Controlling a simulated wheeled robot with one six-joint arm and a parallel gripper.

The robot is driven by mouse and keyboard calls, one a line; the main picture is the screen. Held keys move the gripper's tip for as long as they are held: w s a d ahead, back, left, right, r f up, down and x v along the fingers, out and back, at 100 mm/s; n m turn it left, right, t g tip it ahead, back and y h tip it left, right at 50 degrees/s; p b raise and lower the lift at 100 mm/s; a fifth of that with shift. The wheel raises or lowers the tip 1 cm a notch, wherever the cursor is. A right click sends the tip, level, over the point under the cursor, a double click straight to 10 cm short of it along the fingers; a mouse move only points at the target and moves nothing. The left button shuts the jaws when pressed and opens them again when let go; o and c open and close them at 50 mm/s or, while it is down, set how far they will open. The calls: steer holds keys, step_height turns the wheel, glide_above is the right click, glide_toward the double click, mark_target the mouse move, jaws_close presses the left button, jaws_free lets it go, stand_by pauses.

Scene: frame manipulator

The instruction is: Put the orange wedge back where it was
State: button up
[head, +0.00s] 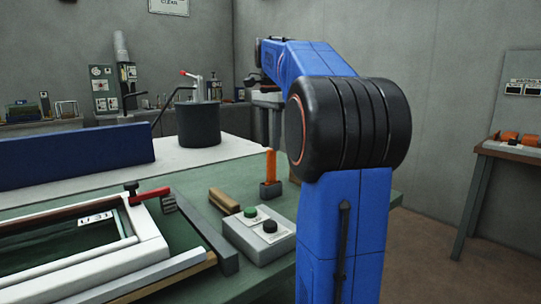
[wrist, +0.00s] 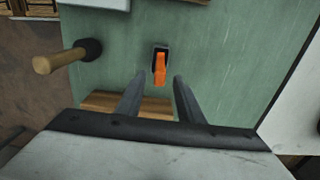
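The wedge appears between the fingertips in the picture, seemingly lower down on the table; whether anything touches cannot be told.
A white frame (head: 150,243) with a red-handled clamp (head: 151,195) is at left. The wrist view shows a black-headed mallet (wrist: 62,59) and a wooden piece (wrist: 112,104).

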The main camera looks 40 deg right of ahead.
steer(key=shift+r, duration=2)
